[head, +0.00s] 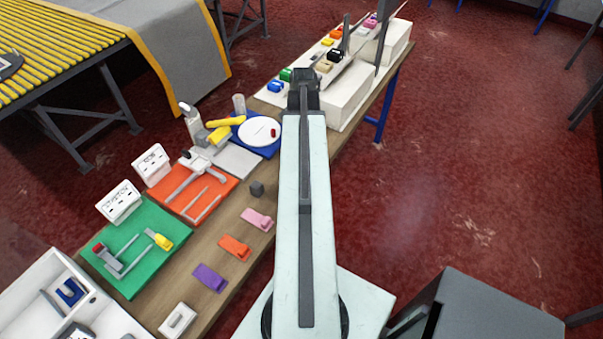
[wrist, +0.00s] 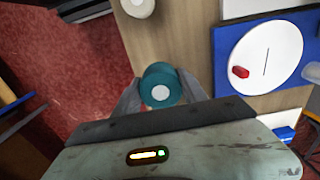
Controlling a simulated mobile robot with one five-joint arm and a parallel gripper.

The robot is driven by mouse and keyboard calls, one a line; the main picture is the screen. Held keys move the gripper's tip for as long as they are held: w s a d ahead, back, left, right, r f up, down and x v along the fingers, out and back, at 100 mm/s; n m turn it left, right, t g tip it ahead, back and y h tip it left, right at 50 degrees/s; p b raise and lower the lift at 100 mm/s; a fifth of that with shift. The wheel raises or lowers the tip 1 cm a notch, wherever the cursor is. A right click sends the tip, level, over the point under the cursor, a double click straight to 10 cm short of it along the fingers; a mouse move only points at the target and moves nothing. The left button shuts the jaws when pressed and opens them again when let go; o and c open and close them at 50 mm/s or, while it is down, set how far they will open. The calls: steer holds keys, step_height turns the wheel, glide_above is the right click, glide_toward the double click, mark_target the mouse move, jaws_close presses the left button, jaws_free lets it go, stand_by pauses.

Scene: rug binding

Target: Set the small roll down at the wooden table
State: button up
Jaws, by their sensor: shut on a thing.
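My gripper (wrist: 160,90) is shut on a small teal roll (wrist: 161,78) with a pale round core, seen end-on between the two grey fingers in the wrist view. The roll is over the wooden table (wrist: 188,35), close to its edge. I cannot tell whether it touches the top. In the head view the table (head: 272,181) runs from the lower left to the upper right. There, the roll is not visible and my arm covers part of the table.
A cream roll (wrist: 138,5) stands beyond the held one. A blue mat (wrist: 228,50) with a white disc (wrist: 268,55) and red piece lies right of my gripper. Orange (head: 212,203) and green (head: 135,268) mats carry tools. Red floor lies beyond the table edge.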

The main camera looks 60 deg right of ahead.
steer(key=shift+f+b, duration=5.15)
steer(key=shift+f, duration=0.05)
steer(key=o, duration=1.4)
steer(key=shift+r, duration=0.1)
step_height(320, 180, up, 13)
steer(key=p, duration=1.2)
steer(key=shift+f+p, duration=0.2)
steer(key=shift+p, duration=0.2)
steer(key=shift+f, duration=0.15)
